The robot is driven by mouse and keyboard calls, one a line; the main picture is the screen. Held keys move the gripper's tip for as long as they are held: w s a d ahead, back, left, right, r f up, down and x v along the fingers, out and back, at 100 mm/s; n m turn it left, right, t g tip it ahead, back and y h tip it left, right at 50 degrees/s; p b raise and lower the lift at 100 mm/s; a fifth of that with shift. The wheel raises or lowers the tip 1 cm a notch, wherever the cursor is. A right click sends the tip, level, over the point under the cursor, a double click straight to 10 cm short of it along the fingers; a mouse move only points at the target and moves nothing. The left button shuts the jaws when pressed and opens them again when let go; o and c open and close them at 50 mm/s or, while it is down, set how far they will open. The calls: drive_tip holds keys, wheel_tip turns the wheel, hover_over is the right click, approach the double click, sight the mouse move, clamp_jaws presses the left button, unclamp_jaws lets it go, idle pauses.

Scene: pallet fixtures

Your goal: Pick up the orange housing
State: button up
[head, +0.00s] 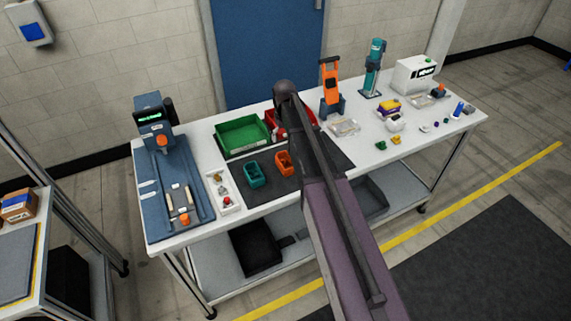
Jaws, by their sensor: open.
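The orange housing (284,163) is a small open-topped part. It sits on the dark mat (268,190) near the middle of the long white table. A teal housing (255,174) of similar shape stands just to its left, apart from it. My arm runs up from the bottom of the head view, passing to the right of the orange housing, to a dark rounded joint above and behind it. My gripper cannot be made out in this view. Nothing is seen touching the orange housing.
A green bin (241,137) and a partly hidden red bin (306,111) stand behind the mat. An orange press (331,88) and several small parts occupy the table's right side.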

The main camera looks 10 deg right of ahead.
drive_tip(key=shift+f, duration=0.15)
drive_tip(key=b, duration=0.9)
hover_over(285, 162)
drive_tip(key=f, duration=0.8)
drive_tip(key=shift+s+a+f, duration=0.15)
drive_tip(key=shift+s+f, duration=0.05)
drive_tip(key=shift+s, duration=0.15)
drive_tip(key=f+b, duration=0.3)
drive_tip(key=shift+w+f, duration=0.15)
drive_tip(key=shift+w, duration=0.15)
drive_tip(key=shift+f+b, duration=0.85)
drive_tip(key=shift+f, duration=0.1)
drive_tip(key=c, duration=1.1)
drive_tip(key=shift+r, duration=0.2)
